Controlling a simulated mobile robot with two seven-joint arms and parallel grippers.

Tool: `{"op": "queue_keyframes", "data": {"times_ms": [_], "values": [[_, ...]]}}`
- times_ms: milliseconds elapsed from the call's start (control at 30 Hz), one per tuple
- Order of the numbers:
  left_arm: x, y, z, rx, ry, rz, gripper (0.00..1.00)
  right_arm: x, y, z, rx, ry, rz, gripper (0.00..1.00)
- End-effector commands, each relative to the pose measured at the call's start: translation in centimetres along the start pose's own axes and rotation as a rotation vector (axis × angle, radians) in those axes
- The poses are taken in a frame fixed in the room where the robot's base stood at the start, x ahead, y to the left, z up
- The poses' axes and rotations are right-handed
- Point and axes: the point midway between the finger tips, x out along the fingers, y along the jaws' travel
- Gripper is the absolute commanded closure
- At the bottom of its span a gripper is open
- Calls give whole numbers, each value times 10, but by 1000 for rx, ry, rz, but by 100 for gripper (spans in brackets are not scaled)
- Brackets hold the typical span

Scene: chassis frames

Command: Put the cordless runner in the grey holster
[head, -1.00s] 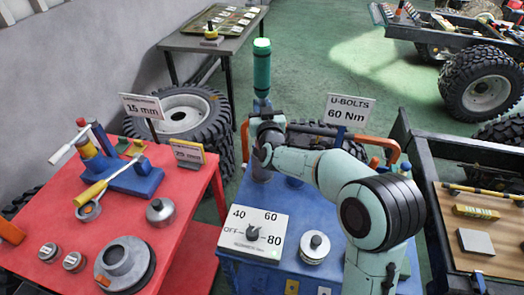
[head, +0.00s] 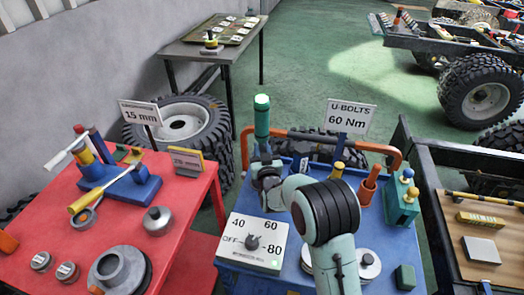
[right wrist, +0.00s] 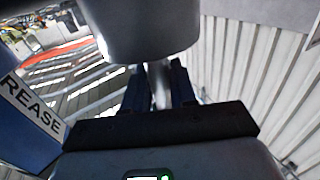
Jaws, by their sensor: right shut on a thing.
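The cordless runner (head: 262,122) is a slim, upright green tool with a lit pale-green top. It stands above the back left of the blue cart top (head: 302,272). The right wrist view shows the dark fingers (right wrist: 160,88) closed around a thin grey shaft below a wide grey cylinder. I cannot make out the grey holster; whether the runner's lower end is inside it is hidden. My left gripper is not in view.
A dial box (head: 252,243) is in front. An orange rail (head: 330,140) runs behind. A red table (head: 190,195) stands left.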

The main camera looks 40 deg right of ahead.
Motion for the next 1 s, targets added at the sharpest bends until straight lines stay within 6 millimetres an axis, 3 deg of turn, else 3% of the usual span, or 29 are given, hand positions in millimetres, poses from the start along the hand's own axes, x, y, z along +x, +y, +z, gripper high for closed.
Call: {"op": "queue_keyframes", "data": {"times_ms": [367, 400, 467, 500, 867, 1000], "values": [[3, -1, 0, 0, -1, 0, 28, 1, 0, 1, 3, 12, 0, 100], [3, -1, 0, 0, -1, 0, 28, 0, 0, 4, 1, 3, 0, 71], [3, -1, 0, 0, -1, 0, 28, 0, 0, 4, 1, 3, 0, 51], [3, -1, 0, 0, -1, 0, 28, 0, 0, 3, 1, 3, 0, 48], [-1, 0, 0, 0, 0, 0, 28, -1, 0, 0, 2, 3, 0, 48], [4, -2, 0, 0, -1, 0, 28, -22, 0, 2, 5, 2, -1, 48]]}}
